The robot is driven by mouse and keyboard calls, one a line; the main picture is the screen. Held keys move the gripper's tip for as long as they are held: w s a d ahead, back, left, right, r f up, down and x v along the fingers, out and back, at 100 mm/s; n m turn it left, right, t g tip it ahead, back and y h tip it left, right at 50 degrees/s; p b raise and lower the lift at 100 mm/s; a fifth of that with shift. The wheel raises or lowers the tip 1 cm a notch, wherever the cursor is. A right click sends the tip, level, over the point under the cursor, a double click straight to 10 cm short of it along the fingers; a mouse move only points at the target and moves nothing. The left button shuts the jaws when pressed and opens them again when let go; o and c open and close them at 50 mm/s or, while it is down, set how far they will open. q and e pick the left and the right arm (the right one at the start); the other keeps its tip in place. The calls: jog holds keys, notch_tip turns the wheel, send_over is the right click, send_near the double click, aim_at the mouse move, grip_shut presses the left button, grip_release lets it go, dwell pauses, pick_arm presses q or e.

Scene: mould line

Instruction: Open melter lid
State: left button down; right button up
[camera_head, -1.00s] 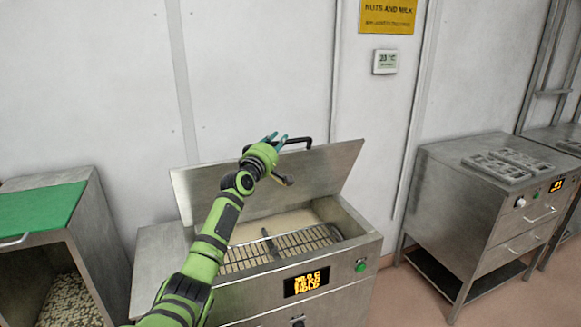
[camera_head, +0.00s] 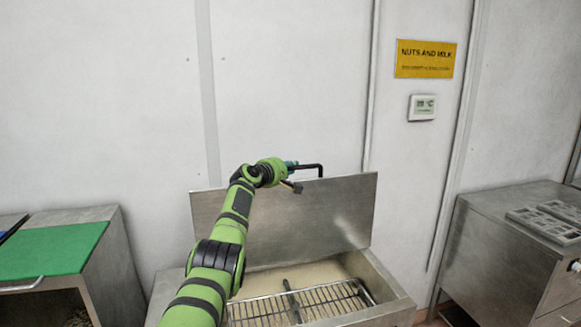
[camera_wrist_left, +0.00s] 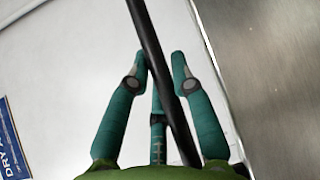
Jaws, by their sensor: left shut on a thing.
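The melter (camera_head: 385,297) is a steel box with its lid (camera_head: 335,215) raised and standing nearly upright at its back. A black bar handle (camera_head: 321,168) runs along the top of the lid. My left gripper (camera_head: 291,165) is at this handle. In the left wrist view the black handle (camera_wrist_left: 150,45) passes between the teal fingers of the left gripper (camera_wrist_left: 160,75), which is shut on it. Inside the open melter is a wire grate (camera_head: 300,303) over a pale mass. My right gripper is not in view.
A steel bin with a green top (camera_head: 50,250) stands at the left. A steel cabinet (camera_head: 490,250) with grey moulds (camera_head: 545,222) on top stands at the right. The wall (camera_head: 290,80) is close behind the lid, with a yellow sign (camera_head: 426,59).

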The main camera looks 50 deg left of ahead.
pick_arm(q)
jog(key=shift+d+f, duration=0.1)
jog(key=shift+d, duration=0.05)
jog(key=c, duration=1.1)
grip_release()
jog(key=shift+o, duration=0.3)
jog(key=shift+s, duration=0.8)
jog(key=v, duration=1)
jog(key=shift+d, duration=0.3)
